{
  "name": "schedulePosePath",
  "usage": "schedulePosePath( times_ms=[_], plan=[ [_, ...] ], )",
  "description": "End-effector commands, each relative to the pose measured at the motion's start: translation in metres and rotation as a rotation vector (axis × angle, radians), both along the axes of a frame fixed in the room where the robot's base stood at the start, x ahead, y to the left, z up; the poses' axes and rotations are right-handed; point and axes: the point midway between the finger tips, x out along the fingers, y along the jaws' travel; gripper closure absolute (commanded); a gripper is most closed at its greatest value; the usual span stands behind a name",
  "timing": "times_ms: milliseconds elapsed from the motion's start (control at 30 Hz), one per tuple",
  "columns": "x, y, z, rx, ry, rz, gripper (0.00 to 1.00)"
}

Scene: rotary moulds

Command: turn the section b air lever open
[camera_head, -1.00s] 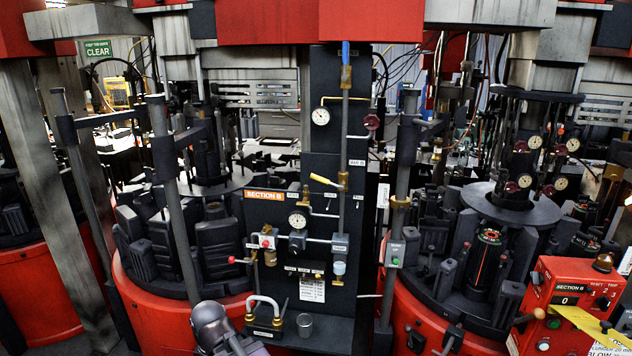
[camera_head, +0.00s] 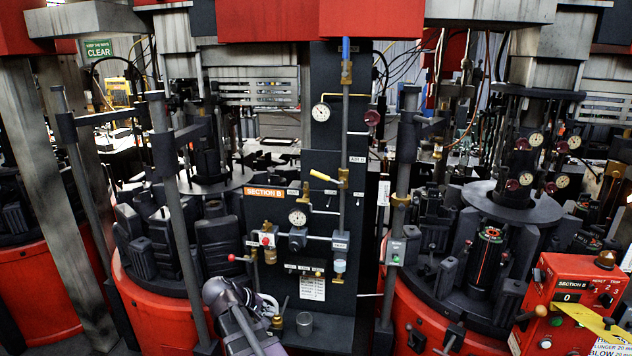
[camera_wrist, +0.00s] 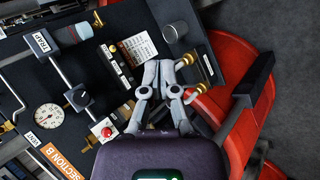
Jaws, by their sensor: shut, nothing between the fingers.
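The section B panel (camera_head: 264,215) stands in the middle of the head view under an orange SECTION B label. A yellow-handled lever (camera_head: 323,177) sits on the panel's vertical pipe, its handle pointing left across the pipe and slightly up. A small label that seems to read AIR B is above it to the right; I cannot be sure that it names this lever. My gripper (camera_head: 274,304) is low in front of the panel, below and left of the lever and apart from it. In the wrist view my gripper (camera_wrist: 165,68) is shut and empty. The yellow handle is not clear there.
A gauge (camera_head: 297,218), a red-knobbed lever (camera_head: 232,258) and a grey cup (camera_head: 304,323) are near my gripper. A blue-handled valve (camera_head: 346,50) is higher on the pipe. Slanted grey posts (camera_head: 172,200) and a red control box (camera_head: 567,295) flank the panel.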

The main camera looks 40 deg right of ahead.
Motion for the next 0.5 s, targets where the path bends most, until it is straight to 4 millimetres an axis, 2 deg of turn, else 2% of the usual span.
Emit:
schedulePosePath(
  times_ms=[33, 200, 500],
  plan=[
    [0.008, -0.016, 0.005, -0.065, 0.010, 0.001, 1.00],
    [0.023, -0.063, 0.035, -0.295, 0.061, 0.014, 1.00],
    [0.047, -0.127, 0.098, -0.697, 0.195, 0.027, 1.00]
  ],
)
